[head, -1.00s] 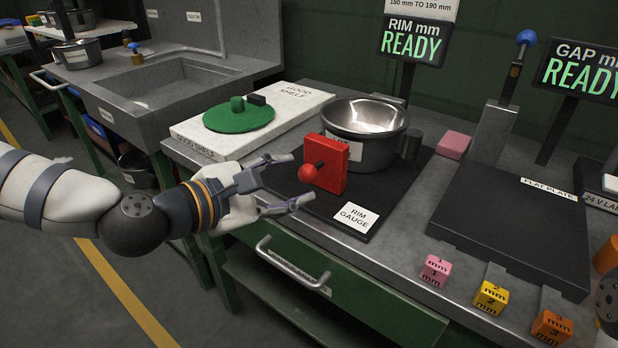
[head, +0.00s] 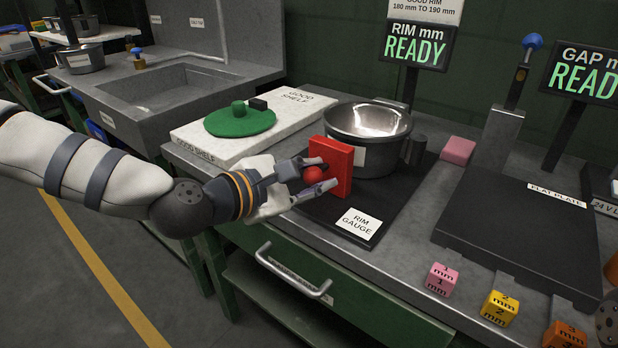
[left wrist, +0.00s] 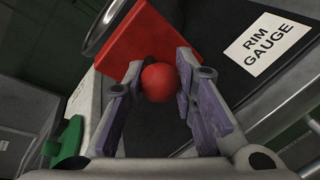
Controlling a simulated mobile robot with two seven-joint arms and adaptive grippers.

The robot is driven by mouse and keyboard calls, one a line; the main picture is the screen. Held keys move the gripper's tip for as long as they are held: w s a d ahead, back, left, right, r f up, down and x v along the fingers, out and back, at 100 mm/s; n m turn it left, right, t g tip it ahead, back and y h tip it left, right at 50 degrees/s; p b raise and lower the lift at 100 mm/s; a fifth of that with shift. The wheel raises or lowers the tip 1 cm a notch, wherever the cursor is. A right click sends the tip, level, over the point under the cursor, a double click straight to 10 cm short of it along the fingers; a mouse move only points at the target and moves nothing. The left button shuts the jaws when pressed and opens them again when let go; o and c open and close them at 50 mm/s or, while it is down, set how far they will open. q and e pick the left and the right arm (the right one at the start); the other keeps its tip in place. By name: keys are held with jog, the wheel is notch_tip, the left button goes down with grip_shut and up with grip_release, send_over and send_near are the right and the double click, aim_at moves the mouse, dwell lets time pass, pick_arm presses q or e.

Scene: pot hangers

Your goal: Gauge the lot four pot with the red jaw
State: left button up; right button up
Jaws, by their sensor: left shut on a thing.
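The red jaw (head: 340,167) is an upright red plate with a round red knob (left wrist: 159,83) on its near face. It stands on the black rim gauge mat (head: 385,215). The steel pot (head: 367,134) stands on the same mat just behind the jaw; its label is mostly hidden by the jaw. My left gripper (head: 316,175) is shut on the red knob, with one finger on each side of it, as the left wrist view also shows. The rim display (head: 417,44) reads READY.
A green lid (head: 240,121) lies on the white good shelf (head: 190,138) at left. The black flat plate (head: 515,225) is at right, with pink (head: 441,280), yellow (head: 499,308) and orange (head: 565,335) blocks before it. A pink block (head: 458,150) sits beside the pot.

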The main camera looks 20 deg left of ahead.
aim_at(324, 164)
pick_arm(q)
jog(key=x, duration=0.3)
jog(key=shift+w+a+r+b, duration=0.15)
jog(key=shift+r+b, duration=0.05)
jog(key=shift+b, duration=0.1)
jog(key=shift+w+r, duration=0.15)
jog(key=shift+w, duration=0.05)
pick_arm(e)
jog(key=shift+s+f, duration=0.4)
jog(key=shift+f, duration=0.1)
pick_arm(q)
jog(key=o, duration=1)
jog(key=v, duration=0.7)
jog(key=shift+s+r, duration=0.15)
jog(key=shift+s, duration=0.1)
